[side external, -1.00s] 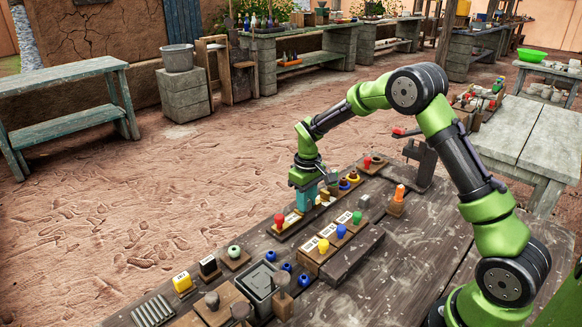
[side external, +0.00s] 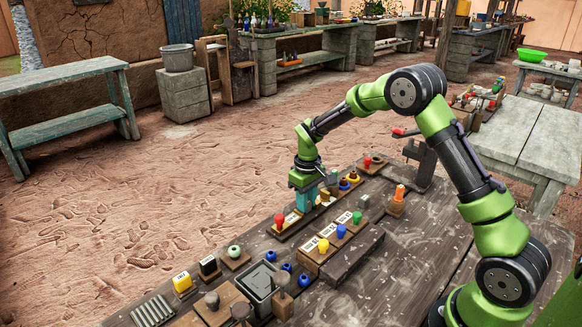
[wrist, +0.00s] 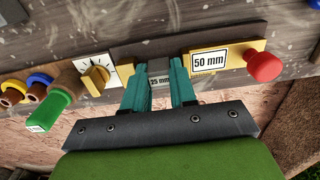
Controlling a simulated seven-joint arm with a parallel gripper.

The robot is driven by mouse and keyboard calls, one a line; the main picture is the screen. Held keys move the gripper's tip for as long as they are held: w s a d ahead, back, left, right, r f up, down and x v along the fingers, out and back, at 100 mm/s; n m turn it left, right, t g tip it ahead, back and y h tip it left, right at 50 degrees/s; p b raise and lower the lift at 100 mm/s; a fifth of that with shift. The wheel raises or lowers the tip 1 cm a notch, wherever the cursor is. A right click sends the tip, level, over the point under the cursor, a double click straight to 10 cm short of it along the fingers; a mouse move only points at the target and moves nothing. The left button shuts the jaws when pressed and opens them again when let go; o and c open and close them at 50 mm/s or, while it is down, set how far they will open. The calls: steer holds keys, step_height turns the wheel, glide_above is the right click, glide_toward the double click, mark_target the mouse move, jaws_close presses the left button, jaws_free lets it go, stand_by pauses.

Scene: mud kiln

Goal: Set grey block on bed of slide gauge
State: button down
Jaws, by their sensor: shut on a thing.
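My gripper (wrist: 160,90) is shut on a grey block (wrist: 159,68) marked 25 mm, seen between its teal fingers in the wrist view. The slide gauge is a wooden bar with a yellowish bed (wrist: 232,48), a 50 mm label and a red knob (wrist: 264,66) at its right end. The held block is in line with the bed, left of the 50 mm label. I cannot tell whether it touches the bed. In the side view, my gripper (side external: 305,200) is low over the gauge, beyond its red knob (side external: 279,221), and hides the block.
A yellow dial knob (wrist: 96,76) and a green handle (wrist: 50,109) are left of my fingers. In the side view, a labelled board (side external: 333,243) with yellow, blue and green knobs is close by. A loose grey cube (side external: 363,201) stands to the right. Floor lies beyond the bench edge.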

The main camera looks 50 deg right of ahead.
steer(key=shift+f, duration=0.25)
steer(key=c, duration=0.9)
jaws_free()
steer(key=c, duration=0.3)
steer(key=shift+o, duration=0.8)
steer(key=shift+r, duration=1)
steer(key=shift+o, duration=1)
steer(key=shift+r, duration=2.45)
